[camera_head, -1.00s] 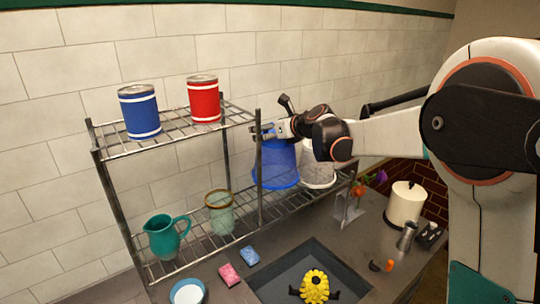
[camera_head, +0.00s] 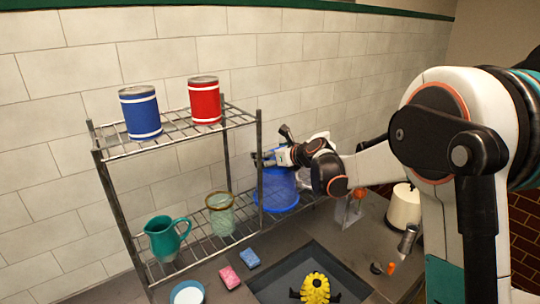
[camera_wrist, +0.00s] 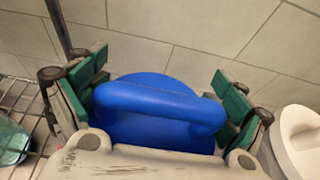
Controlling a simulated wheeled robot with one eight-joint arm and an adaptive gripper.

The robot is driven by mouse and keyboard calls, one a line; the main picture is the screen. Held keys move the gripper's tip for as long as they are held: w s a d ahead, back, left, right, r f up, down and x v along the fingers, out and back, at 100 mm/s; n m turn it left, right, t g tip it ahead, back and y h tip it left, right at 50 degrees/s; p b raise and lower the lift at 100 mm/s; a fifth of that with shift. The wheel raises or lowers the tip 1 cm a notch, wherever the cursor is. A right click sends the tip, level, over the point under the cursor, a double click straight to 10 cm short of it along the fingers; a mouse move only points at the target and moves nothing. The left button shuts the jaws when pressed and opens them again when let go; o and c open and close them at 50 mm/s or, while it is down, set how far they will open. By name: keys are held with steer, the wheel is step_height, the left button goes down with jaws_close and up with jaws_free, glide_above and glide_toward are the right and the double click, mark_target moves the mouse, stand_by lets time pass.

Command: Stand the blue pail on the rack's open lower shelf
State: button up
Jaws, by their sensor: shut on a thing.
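The blue pail (camera_head: 280,192) is in my gripper (camera_head: 272,160), in front of the tiled wall and just right of the rack's (camera_head: 259,140) near right post. The pail looks upright. Its base is at the height of the open lower shelf (camera_head: 308,203); I cannot tell whether it touches. In the wrist view the pail's thick blue handle (camera_wrist: 165,103) lies between the green-padded fingers (camera_wrist: 160,88), which are shut on it. A white pail (camera_head: 305,175) stands close to the right, mostly hidden by my gripper and arm; a white rounded thing shows at the wrist view's right edge.
Blue (camera_head: 140,112) and red (camera_head: 204,100) tins stand on the upper shelf. A teal pitcher (camera_head: 164,238) and glass jar (camera_head: 220,213) occupy the lower shelf's left part. A clear flower holder (camera_head: 347,210) and cream canister (camera_head: 404,208) are at right; a sink (camera_head: 280,268) is in front.

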steer(key=o, duration=1.3)
steer(key=shift+o, duration=0.2)
steer(key=shift+r, duration=0.15)
steer(key=s+d+r+n+g+h, duration=0.1)
steer(key=s+d+r+n, duration=0.2)
steer(key=s, duration=0.6)
steer(key=s+d+r+n, duration=0.3)
steer(key=s+d, duration=0.1)
steer(key=s, duration=0.4)
steer(key=s+d+f+n+g+h, duration=0.1)
steer(key=s+d+f+n+h, duration=0.1)
steer(key=s+n, duration=0.5)
steer(key=s+d+f+n+g+h, duration=0.1)
steer(key=s+d+f+n+h, duration=0.1)
steer(key=s+n, duration=0.6)
steer(key=s+d+f+n+g+h, duration=0.1)
steer(key=s+d+n, duration=0.4)
steer(key=s, duration=1)
step_height(320, 180, down, 2)
steer(key=n+h, duration=0.1)
steer(key=n, duration=0.2)
steer(key=shift+s+f, duration=0.2)
